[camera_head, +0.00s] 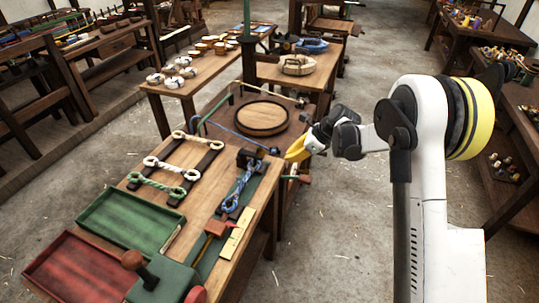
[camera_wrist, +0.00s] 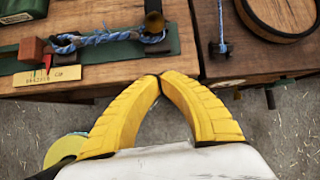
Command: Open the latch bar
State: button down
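My gripper (camera_head: 297,149) has yellow fingers and hangs over the right edge of the bench in the head view. In the wrist view its fingertips (camera_wrist: 159,78) meet with nothing between them, just off the bench's front edge. A green-based fixture (camera_head: 243,188) holds a blue-white rope (camera_wrist: 110,38) stretched between a red block (camera_wrist: 32,50) and a dark post (camera_wrist: 154,24). A small bar with reddish ends (camera_head: 295,178) sticks out at the bench's right side, below my gripper. I cannot tell which part is the latch bar.
A round wooden disc (camera_head: 262,117) lies on the adjoining bench beyond. A green tray (camera_head: 105,232), a red tray (camera_head: 45,262) and rope samples (camera_head: 172,168) cover the left part. A yellow scale plate (camera_wrist: 45,77) lies at the edge.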

jog(key=shift+s, duration=0.1)
jog(key=b+x, duration=0.3)
jog(key=x, duration=0.7)
jog(key=shift+a+f+b, duration=0.1)
jog(key=shift+a+b, duration=0.1)
jog(key=shift+b, duration=0.1)
jog(key=r, duration=0.1)
jog(key=a+r, duration=0.1)
jog(key=shift+w+a+r, duration=0.15)
jog(key=shift+w+r, duration=0.05)
jog(key=shift+r, duration=0.1)
jog(key=shift+a+r+b, duration=0.3)
jog(key=shift+r+b, duration=0.05)
jog(key=shift+r, duration=0.2)
jog(key=shift+r, duration=0.1)
jog(key=shift+r+h+p, duration=0.3)
jog(key=shift+p, duration=0.1)
